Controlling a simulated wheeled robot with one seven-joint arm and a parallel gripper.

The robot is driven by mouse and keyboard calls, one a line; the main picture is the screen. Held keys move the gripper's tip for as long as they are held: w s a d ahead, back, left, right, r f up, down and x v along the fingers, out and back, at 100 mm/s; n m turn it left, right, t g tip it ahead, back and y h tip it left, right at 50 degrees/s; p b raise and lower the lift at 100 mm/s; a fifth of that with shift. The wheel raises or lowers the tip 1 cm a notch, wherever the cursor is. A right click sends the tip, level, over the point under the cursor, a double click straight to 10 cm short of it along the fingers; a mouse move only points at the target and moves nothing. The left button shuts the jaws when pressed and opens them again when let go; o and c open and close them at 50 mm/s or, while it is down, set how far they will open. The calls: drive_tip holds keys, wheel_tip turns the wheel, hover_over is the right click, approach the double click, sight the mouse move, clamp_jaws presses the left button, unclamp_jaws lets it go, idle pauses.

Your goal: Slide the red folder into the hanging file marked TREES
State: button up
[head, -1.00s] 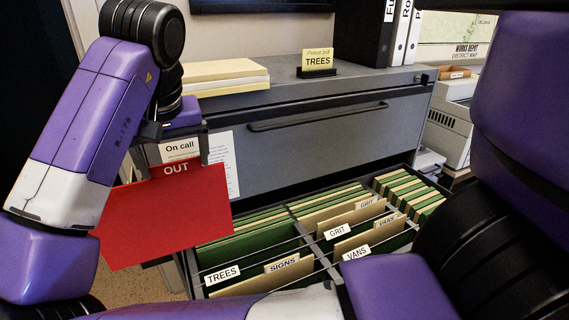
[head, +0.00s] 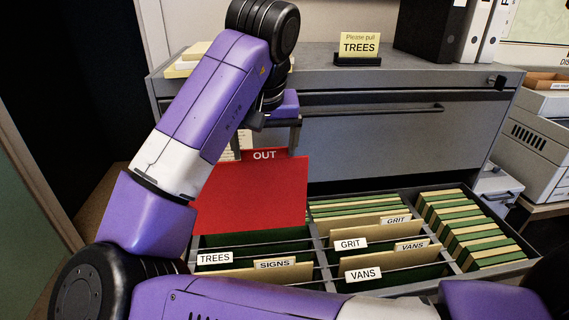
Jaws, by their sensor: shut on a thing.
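The red folder (head: 250,198), with an OUT tab on its top edge, hangs roughly upright from my gripper (head: 268,146). My gripper is shut on its top edge. The folder is over the left part of the open drawer, behind the white TREES label (head: 215,258). Green hanging file (head: 262,241) shows just below the folder's lower edge. I cannot tell whether that edge is above the file or slightly inside it. The folder hides the back left of the drawer, and my arm covers the folder's left side.
The open drawer (head: 313,234) also holds files labelled SIGNS (head: 273,265), GRIT (head: 350,244) and VANS (head: 363,274). Several green and tan files (head: 470,225) fill its right side. A "Please pull TREES" sign (head: 358,46) stands on the grey cabinet (head: 370,135).

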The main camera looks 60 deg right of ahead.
drive_tip(key=shift+s+d+f+b, duration=0.2)
drive_tip(key=shift+f+b, duration=0.15)
drive_tip(key=shift+f, duration=0.35)
drive_tip(key=shift+s+d+f+b, duration=0.15)
drive_tip(key=shift+f+b, duration=0.2)
drive_tip(key=shift+f, duration=0.35)
drive_tip(key=shift+a+f+b, duration=0.15)
drive_tip(key=shift+f+b, duration=1.9)
drive_tip(key=shift+b, duration=0.05)
wheel_tip(320, 180, down, 17)
drive_tip(key=b, duration=1)
drive_tip(key=shift+f, duration=0.2)
drive_tip(key=o, duration=1.6)
